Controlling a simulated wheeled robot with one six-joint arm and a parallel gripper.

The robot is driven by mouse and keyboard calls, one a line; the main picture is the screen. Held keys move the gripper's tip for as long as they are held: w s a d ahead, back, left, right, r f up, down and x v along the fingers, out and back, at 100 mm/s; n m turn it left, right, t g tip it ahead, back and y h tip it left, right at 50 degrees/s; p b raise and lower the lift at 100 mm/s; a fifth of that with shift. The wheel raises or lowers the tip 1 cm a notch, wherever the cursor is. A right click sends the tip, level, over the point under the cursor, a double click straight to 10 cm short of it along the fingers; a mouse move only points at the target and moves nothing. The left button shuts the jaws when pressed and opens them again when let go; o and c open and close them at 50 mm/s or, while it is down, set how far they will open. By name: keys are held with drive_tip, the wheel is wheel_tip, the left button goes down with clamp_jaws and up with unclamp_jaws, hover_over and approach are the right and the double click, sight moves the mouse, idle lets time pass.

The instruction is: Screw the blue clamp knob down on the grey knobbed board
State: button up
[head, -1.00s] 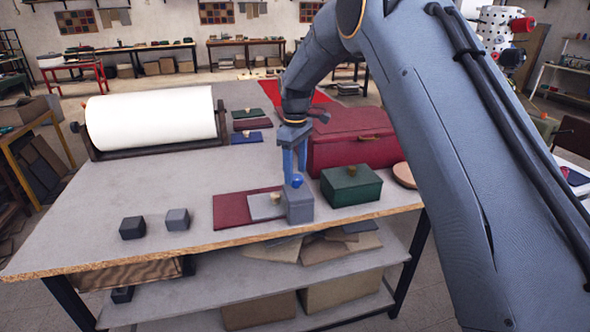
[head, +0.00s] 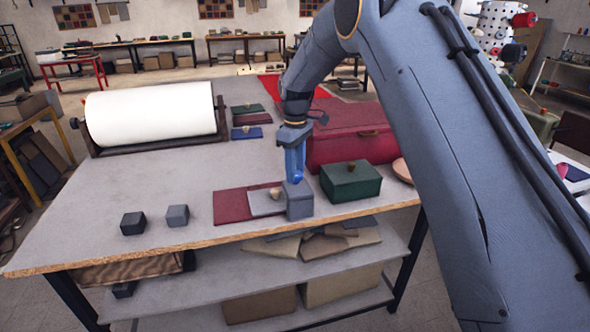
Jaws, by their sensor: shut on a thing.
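The blue clamp knob (head: 296,182) is at the top of a grey block (head: 300,202) near the table's front edge. My gripper (head: 296,177) points straight down and is shut on the knob. Its blue fingers hide part of the knob. The grey knobbed board (head: 262,204) lies flat, with a small brass knob on it. It rests on a dark red board (head: 230,206), and its right end meets the grey block. I cannot tell whether the knob is seated.
A green box (head: 350,184) stands close to the right of the grey block, with a large red case (head: 340,140) behind. Two small blocks, one dark (head: 132,223) and one grey (head: 177,215), stand left. A white roll (head: 150,112) lies at the back left. The middle left tabletop is clear.

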drive_tip(key=m+b, duration=0.2)
drive_tip(key=m, duration=0.3)
drive_tip(key=m+b, duration=0.1)
drive_tip(key=m, duration=0.4)
drive_tip(key=shift+r+m, duration=0.1)
drive_tip(key=shift+m, duration=0.2)
idle(0.4)
drive_tip(key=o, duration=1)
drive_tip(key=shift+r, duration=0.1)
wheel_tip(320, 180, up, 8)
drive_tip(key=b, duration=0.3)
drive_tip(key=shift+f, duration=0.2)
